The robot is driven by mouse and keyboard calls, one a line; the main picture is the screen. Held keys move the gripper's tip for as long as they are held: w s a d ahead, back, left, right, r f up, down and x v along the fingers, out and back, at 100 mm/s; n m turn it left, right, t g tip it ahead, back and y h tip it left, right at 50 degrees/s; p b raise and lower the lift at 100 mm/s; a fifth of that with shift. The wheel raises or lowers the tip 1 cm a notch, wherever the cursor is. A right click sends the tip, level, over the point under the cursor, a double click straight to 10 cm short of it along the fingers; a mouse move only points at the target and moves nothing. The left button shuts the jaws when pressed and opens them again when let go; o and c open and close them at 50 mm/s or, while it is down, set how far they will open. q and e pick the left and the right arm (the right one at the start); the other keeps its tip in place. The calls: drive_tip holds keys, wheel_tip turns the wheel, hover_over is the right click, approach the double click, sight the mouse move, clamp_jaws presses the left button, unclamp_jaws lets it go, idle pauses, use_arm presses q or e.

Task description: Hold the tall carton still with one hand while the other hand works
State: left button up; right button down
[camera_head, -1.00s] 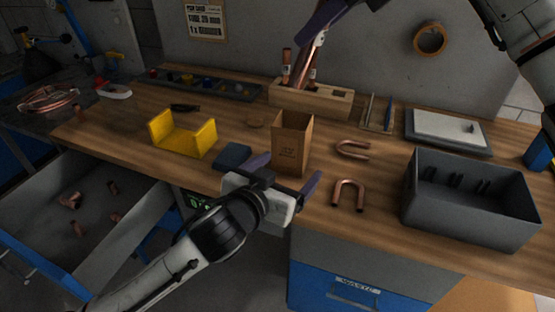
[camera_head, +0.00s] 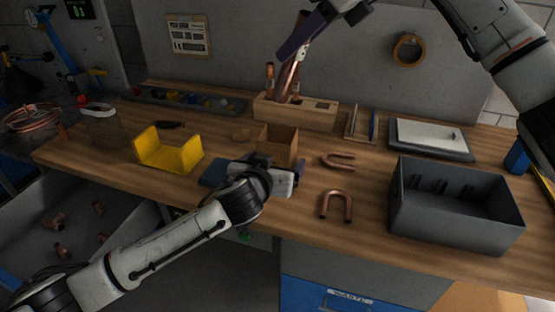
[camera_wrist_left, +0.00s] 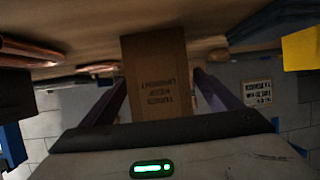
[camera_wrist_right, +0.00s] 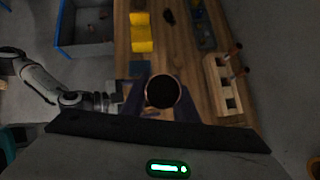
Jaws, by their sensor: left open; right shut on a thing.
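The tall brown carton (camera_head: 284,145) stands upright on the bench, its lower part hidden by my left gripper (camera_head: 278,168) in the head view. In the left wrist view the carton (camera_wrist_left: 157,75) is between the spread fingers of my left gripper (camera_wrist_left: 162,82), with gaps at both sides. My right gripper (camera_head: 306,36) is shut on a wide copper tube (camera_head: 287,79), held tilted above the bench near the wooden block. In the right wrist view the tube's round dark end (camera_wrist_right: 162,92) lies between the fingers and hides most of the carton.
The wooden block (camera_head: 290,113) with tubes stands behind the carton. A yellow cradle (camera_head: 168,155) is left; copper U-bends (camera_head: 336,203) and a grey bin (camera_head: 455,212) are right. A dark blue pad (camera_head: 214,173) lies beside the left gripper.

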use_arm(q)
drive_tip(key=shift+x, duration=0.95)
drive_tip(key=c, duration=1.1)
drive_tip(key=shift+c, duration=0.2)
use_arm(e)
drive_tip(key=a+f+m+h, duration=0.1)
drive_tip(key=w+a+f+m+h, duration=0.1)
drive_tip(key=f, duration=0.1)
drive_tip(key=w+a+f+m+h, duration=0.1)
drive_tip(key=a, duration=0.1)
drive_tip(key=shift+w+f+m+h, duration=0.1)
drive_tip(key=shift+f+m+h, duration=0.05)
drive_tip(key=shift+m+h, duration=0.2)
drive_tip(key=shift+d+f+m+h, duration=0.2)
drive_tip(key=shift+f+m+h, duration=0.3)
drive_tip(key=shift+m, duration=0.35)
